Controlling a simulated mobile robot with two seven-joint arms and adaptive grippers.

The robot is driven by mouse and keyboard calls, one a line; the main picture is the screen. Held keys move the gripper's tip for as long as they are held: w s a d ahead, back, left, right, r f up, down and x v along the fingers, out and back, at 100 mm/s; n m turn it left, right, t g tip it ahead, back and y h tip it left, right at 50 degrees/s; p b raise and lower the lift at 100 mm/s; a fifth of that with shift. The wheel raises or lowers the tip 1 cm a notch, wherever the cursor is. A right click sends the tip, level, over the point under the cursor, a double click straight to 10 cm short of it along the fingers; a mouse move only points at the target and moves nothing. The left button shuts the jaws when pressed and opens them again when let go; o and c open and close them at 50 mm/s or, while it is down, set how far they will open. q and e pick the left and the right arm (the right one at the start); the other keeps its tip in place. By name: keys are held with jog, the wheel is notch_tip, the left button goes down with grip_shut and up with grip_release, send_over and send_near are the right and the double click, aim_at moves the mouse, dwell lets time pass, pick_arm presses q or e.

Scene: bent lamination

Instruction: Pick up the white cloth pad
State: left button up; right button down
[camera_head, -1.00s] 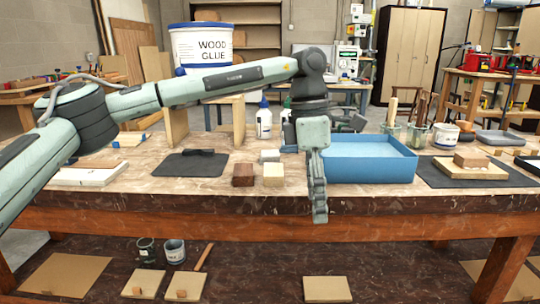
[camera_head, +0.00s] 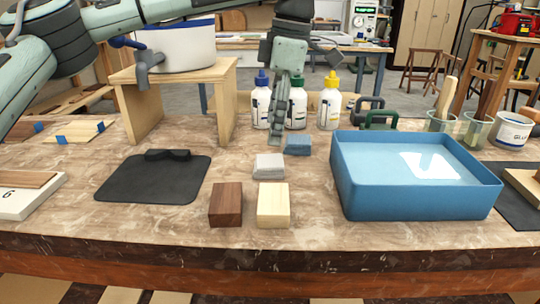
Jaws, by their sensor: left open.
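The white cloth pad (camera_head: 268,166) is a small pale grey-white block lying on the workbench in the middle of the head view, behind two wood blocks. My left gripper (camera_head: 277,122) hangs from above, pointing down, behind and slightly above the pad in the picture. It is open and empty, apart from the pad. Its fingers overlap one another from this side and partly cover the bottles behind. My right gripper is not in view.
A blue pad (camera_head: 298,145) lies just right of the white one. A dark wood block (camera_head: 226,204) and a light wood block (camera_head: 273,204) stand in front. A blue tray (camera_head: 345,185) is to the right, a black mat (camera_head: 125,180) to the left. Bottles (camera_head: 329,108) stand behind.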

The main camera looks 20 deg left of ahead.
aim_at(269, 160)
pick_arm(q)
jog(key=f, duration=0.4)
jog(key=s+f, duration=0.1)
jog(key=f, duration=0.2)
jog(key=shift+a, duration=0.35)
jog(key=shift+f, duration=0.1)
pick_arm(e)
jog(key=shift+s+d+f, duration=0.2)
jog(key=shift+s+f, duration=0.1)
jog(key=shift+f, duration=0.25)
pick_arm(q)
jog(key=shift+c, duration=0.2)
jog(key=c, duration=1)
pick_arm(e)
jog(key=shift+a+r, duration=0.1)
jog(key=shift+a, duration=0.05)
